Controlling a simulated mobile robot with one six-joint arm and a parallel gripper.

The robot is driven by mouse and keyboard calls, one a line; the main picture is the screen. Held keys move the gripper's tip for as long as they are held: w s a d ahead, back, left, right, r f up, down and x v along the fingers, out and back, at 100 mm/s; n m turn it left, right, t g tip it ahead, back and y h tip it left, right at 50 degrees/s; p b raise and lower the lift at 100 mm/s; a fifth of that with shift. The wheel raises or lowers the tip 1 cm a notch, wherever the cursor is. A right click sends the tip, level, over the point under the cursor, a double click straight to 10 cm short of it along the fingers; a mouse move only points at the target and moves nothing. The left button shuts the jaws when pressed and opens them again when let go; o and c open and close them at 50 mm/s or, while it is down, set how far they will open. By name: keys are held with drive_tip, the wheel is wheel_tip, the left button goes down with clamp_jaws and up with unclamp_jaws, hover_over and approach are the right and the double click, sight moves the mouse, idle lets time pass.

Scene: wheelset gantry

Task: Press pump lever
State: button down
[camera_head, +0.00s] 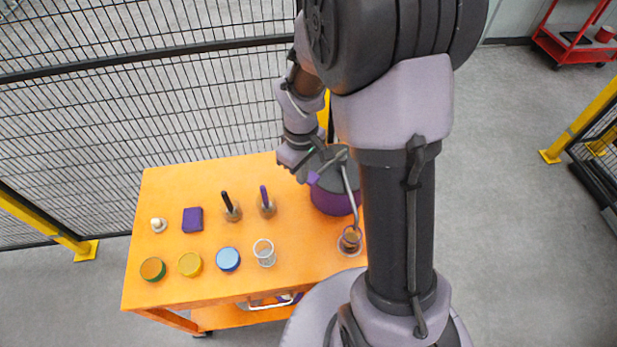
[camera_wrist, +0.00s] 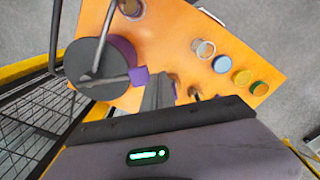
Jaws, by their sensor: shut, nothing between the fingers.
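The pump (camera_head: 331,200) is a purple drum with a dark grey lid at the right end of the orange table. In the wrist view its round lid (camera_wrist: 82,62) lies at the left. A purple lever tab (camera_wrist: 139,76) sticks out from the lid; it also shows in the head view (camera_head: 312,178). A grey bent spout tube (camera_head: 350,190) runs down to a small glass cup (camera_head: 350,241) with brown contents. My gripper (camera_wrist: 160,80) is shut and empty, its fingertips close beside the lever tab. I cannot tell whether they touch it.
A black mesh fence (camera_head: 120,110) stands behind. My arm hides the table's right end.

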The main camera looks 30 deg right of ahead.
drive_tip(key=r, duration=0.2)
drive_tip(key=a+r, duration=0.1)
drive_tip(key=r, duration=0.2)
drive_tip(key=shift+w+a+r+p, duration=0.2)
drive_tip(key=shift+a+r+p, duration=0.05)
drive_tip(key=shift+r+p, duration=0.1)
idle(0.3)
drive_tip(key=s+a+f+m+t+y+b, duration=0.1)
drive_tip(key=s+a+f+m+t+b, duration=0.1)
drive_tip(key=s+b, duration=0.5)
drive_tip(key=s+a+f+m+t+y+b, duration=0.1)
drive_tip(key=s+a+f+m+t+b, duration=0.2)
drive_tip(key=s+m+b, duration=0.4)
drive_tip(key=s+a+f+b, duration=0.1)
drive_tip(key=a+b, duration=0.1)
drive_tip(key=b, duration=0.6)
drive_tip(key=shift+s+a+t, duration=0.2)
drive_tip(key=shift+a+t, duration=0.1)
drive_tip(key=shift+a, duration=0.05)
drive_tip(key=shift+f, duration=0.1)
idle(1.0)
